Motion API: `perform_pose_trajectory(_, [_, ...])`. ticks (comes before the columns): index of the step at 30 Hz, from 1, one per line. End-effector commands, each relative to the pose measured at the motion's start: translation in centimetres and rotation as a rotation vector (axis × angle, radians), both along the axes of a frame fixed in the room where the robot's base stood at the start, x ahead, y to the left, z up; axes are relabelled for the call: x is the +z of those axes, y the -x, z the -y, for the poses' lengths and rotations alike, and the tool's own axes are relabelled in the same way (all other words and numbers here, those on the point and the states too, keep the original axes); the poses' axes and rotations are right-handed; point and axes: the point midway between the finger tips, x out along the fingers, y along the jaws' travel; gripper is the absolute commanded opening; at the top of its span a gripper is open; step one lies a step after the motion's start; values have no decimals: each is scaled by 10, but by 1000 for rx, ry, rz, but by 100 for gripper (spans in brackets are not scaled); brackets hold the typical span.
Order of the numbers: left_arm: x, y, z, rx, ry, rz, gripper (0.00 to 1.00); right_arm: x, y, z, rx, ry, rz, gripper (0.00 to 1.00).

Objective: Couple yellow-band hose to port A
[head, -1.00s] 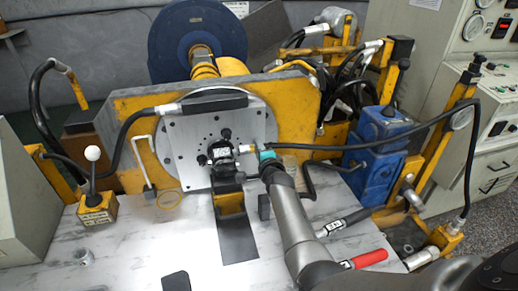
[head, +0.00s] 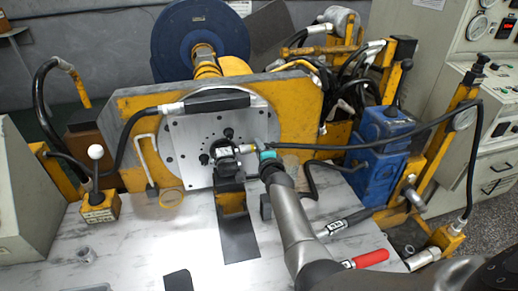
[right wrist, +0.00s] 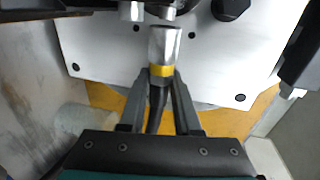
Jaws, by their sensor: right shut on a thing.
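My right gripper (right wrist: 160,88) is shut on the yellow-band hose (right wrist: 161,70), just behind its silver coupling (right wrist: 164,45). In the right wrist view the coupling points at a silver port stub (right wrist: 168,12) on the dark motor. Its end is very close to the stub; contact cannot be told. A second stub (right wrist: 131,11) sits to the left. In the head view my right gripper (head: 262,155) is at the right side of the small black motor (head: 226,165), on the grey plate. The port letters are not readable. My left gripper is not in view.
A yellow bracket (head: 232,204) stands below the motor. A red-handled tool (head: 370,258) and a black-gripped hose end (head: 345,221) lie right of my arm. A lever box (head: 98,208) stands on the left.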

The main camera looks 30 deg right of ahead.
Motion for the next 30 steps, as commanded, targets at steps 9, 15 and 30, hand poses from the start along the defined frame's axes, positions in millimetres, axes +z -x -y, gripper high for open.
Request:
perform_pose_trajectory(9, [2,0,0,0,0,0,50,1,-2,-6,-1,0,2,0])
perform_pose_trajectory(15, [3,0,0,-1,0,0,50,1,-3,-10,-1,-1,2,0])
perform_pose_trajectory(30, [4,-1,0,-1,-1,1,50,1,-4,-13,-2,0,2,61])
